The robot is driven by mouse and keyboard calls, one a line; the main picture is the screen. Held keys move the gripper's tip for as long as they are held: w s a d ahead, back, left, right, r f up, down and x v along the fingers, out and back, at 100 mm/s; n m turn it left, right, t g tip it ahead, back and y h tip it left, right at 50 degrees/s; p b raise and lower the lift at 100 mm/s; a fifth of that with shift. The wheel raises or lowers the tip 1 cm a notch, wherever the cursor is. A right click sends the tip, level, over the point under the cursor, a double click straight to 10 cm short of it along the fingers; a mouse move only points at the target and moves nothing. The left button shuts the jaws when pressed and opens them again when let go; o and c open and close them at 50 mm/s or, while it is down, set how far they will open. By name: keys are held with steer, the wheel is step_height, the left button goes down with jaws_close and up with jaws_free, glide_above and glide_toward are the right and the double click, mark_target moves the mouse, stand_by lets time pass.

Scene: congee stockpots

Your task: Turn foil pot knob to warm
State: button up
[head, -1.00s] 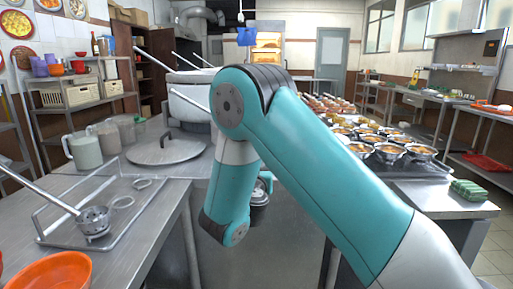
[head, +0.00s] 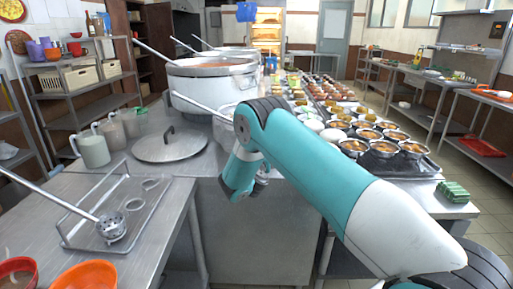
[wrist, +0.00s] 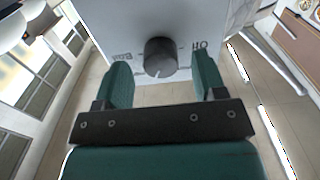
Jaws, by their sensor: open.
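In the wrist view a dark round knob (wrist: 160,58) sits on a pale panel (wrist: 140,22), with a light mark at its lower edge. Lettering that reads "Off" is to its right and what looks like "Boil" to its left. My gripper (wrist: 163,75) is open, with one green finger on each side of the knob and a gap to each. In the head view a large white pot (head: 212,86) stands behind my arm; more pots are behind it. I cannot tell which pot the knob belongs to, nor see foil clearly. My arm hides the gripper in the head view.
A pot lid (head: 170,146) lies on the steel counter left of the pot. A rack (head: 85,228) with a ladle and orange bowls (head: 87,276) are at near left. Several food bowls (head: 384,149) fill the counter at right. Floor is open at far right.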

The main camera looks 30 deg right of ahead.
steer(key=shift+w+d, duration=0.35)
steer(key=shift+w, duration=0.2)
steer(key=c, duration=0.9)
